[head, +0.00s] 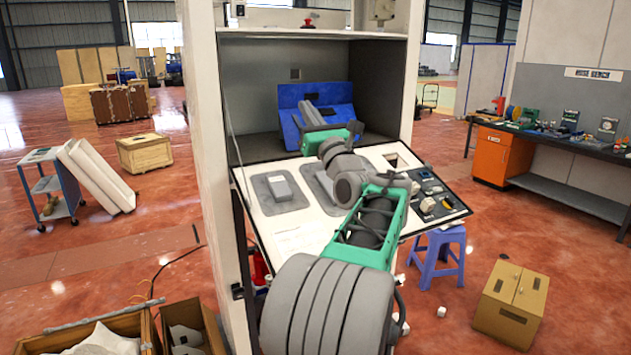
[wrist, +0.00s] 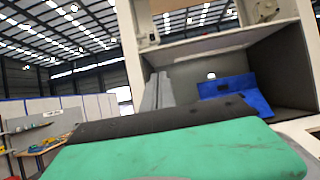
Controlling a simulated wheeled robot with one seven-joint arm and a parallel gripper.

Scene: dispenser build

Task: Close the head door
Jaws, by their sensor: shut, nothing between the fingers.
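The dispenser cabinet (head: 205,150) stands in the middle of the head view with its upper compartment (head: 385,85) open. A white panel (head: 300,238), which looks like the head door, slopes out and down from the front edge of the opening. It carries grey pads and a dark control strip; my arm hides part of it. My gripper (head: 314,113) is inside the opening, above the panel, its grey fingers shut and empty. It is in front of a blue bracket (head: 340,98); I cannot tell if they touch. The fingers (wrist: 158,90) and bracket (wrist: 235,92) also show in the wrist view.
A blue stool (head: 438,255) and a cardboard box (head: 510,305) stand right of the cabinet. Open wooden crates (head: 140,325) are at the lower left. A blue cart (head: 50,185) is at the left, a workbench (head: 590,150) at the right. The floor between is mostly clear.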

